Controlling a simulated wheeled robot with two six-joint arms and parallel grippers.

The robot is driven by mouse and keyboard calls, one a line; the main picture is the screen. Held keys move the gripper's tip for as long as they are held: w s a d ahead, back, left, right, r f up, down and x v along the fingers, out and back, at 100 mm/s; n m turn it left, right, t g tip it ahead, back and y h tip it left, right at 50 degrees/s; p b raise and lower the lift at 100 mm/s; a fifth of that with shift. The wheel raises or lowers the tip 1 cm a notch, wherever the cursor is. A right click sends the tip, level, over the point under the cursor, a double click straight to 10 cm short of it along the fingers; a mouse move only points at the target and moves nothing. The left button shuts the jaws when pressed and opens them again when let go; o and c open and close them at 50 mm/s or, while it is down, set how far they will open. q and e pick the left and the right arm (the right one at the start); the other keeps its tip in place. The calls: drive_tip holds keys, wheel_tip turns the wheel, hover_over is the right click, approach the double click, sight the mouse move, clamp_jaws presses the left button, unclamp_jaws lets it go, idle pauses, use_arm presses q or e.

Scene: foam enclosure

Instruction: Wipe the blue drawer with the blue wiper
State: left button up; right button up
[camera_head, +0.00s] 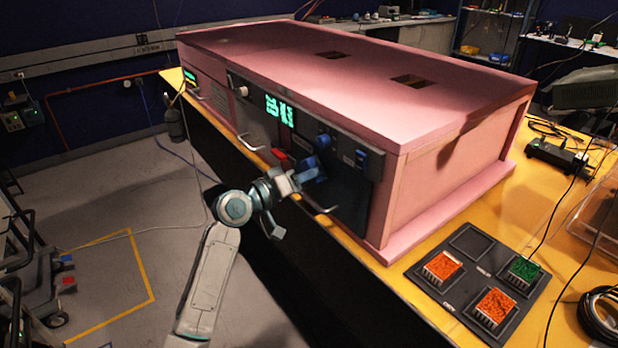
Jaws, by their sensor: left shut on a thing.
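My left gripper (298,182) is at the front face of the pink foam enclosure (440,140). It is shut on a small blue thing (313,171), which looks like the blue wiper and is partly hidden by the fingers. The blue thing is in front of a dark front panel (350,188) with a pale handle at its lower edge; I cannot tell whether they touch. No clearly blue drawer shows; small blue parts (362,157) sit on the panel's upper edge. My right gripper is out of view.
The enclosure stands on a yellow table (400,300). A black tray (462,312) with orange and green blocks lies at the right. A black device (556,157) and cables are behind it.

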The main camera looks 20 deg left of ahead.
use_arm(q)
drive_tip(key=shift+v, duration=2.9)
drive_tip(key=shift+v, duration=1.5)
